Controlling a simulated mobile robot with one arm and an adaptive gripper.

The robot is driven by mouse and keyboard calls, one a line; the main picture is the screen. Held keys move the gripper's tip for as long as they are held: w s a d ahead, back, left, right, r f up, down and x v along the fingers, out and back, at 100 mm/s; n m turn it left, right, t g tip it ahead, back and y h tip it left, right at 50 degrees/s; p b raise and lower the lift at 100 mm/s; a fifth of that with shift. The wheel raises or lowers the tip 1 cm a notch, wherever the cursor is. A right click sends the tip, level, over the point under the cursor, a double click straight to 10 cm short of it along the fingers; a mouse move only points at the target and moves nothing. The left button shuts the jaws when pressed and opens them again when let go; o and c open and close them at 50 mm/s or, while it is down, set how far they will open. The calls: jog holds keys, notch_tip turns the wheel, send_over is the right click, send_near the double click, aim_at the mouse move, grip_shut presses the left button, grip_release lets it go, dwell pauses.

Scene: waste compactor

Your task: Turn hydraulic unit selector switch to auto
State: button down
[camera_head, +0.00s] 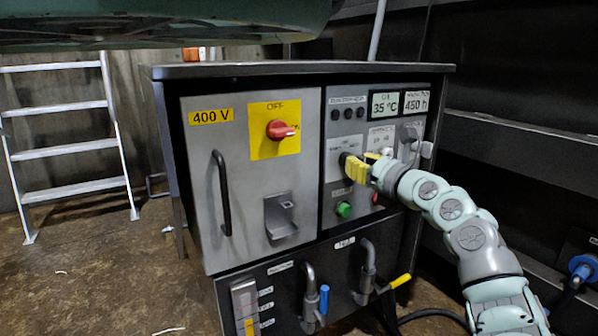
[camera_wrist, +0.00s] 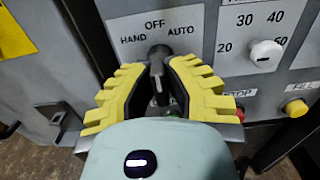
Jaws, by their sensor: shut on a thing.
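The selector switch (camera_wrist: 157,56) is a small black knob on a light grey plate, with HAND at left, OFF above and AUTO at right in the wrist view. The knob looks roughly upright, toward OFF, but its exact angle is partly hidden by my fingers. My gripper (camera_wrist: 158,78) has its yellow ridged fingers on either side of the knob and is shut on it. In the head view my gripper (camera_head: 352,168) is at the control panel of the hydraulic unit (camera_head: 225,130) and covers most of the switch.
A white dial (camera_wrist: 266,54) is right of the switch. The head view shows a red main switch (camera_head: 281,130), a green button (camera_head: 344,209), a door handle (camera_head: 222,192) and pipes with levers (camera_head: 309,292).

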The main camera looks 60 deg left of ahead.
jog(key=shift+m+p, duration=0.3)
jog(key=shift+p, duration=0.15)
jog(key=m+p, duration=0.1)
jog(key=p, duration=0.1)
jog(key=shift+r+m+p, duration=0.2)
jog(key=shift+m+p, duration=0.1)
jog(key=shift+p, duration=0.05)
jog(key=m+p, duration=0.3)
jog(key=p, duration=0.1)
jog(key=m+p, duration=0.3)
jog(key=shift+w+f, duration=0.15)
jog(key=shift+f+m+p, duration=0.1)
jog(key=shift+m+p, duration=0.2)
jog(key=shift+m, duration=0.1)
jog(key=shift+f, duration=0.1)
jog(key=c, duration=1)
grip_release()
